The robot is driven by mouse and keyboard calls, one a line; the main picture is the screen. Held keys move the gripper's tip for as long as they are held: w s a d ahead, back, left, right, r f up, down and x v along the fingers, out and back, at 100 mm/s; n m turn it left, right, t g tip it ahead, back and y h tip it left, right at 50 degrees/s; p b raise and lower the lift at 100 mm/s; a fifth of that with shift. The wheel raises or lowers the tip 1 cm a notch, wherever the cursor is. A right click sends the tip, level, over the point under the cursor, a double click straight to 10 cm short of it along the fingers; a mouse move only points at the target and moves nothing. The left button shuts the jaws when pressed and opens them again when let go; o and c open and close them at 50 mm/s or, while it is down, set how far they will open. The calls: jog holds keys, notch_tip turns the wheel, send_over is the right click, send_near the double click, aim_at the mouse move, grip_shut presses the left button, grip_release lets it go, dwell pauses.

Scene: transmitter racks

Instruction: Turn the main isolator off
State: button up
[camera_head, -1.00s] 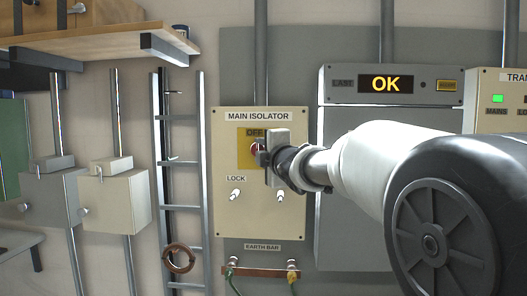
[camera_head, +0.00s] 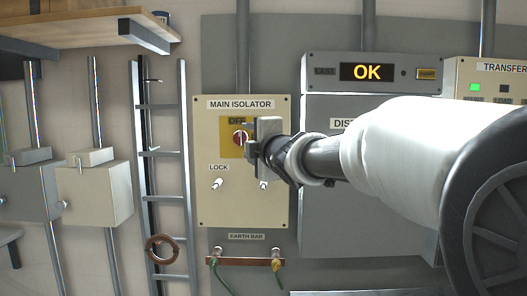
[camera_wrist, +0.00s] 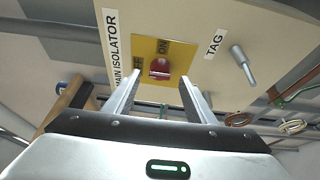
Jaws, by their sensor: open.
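The main isolator (camera_head: 212,196) is a cream wall panel with a yellow plate (camera_head: 228,150) and a red rotary knob (camera_head: 240,137). In the wrist view the red knob (camera_wrist: 160,68) sits on the yellow plate (camera_wrist: 176,50), with OFF and ON lettering beside it. The knob's exact pointing is hard to tell. My gripper (camera_head: 251,148) is at the right of the knob in the head view and hides part of the plate. In the wrist view my gripper (camera_wrist: 161,86) is open, its two fingers apart on either side below the knob, with nothing between them.
Below the knob are a peg (camera_head: 217,184) under the LOCK label and a second peg (camera_head: 263,185). An earth bar (camera_head: 243,261) with cables runs beneath the panel. A grey cabinet (camera_head: 320,215) with an OK display stands right; a ladder-like rack (camera_head: 186,150) stands left.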

jog(key=v, duration=1.2)
jog(key=shift+s, duration=0.15)
jog(key=s+d+f+m+g+h, duration=0.5)
jog(key=s+d+f+m+h, duration=0.3)
jog(key=d+f+m, duration=0.5)
jog(key=s+f+m+g+y, duration=0.2)
jog(key=s+f+m+g, duration=0.55)
jog(key=s+f, duration=0.9)
notch_tip(320, 180, up, 15)
jog(key=s+m+t+p, duration=0.1)
jog(key=p, duration=1.2)
jog(key=shift+s+a+m, duration=0.2)
jog(key=shift+a+m, duration=0.1)
jog(key=shift+m, duration=0.05)
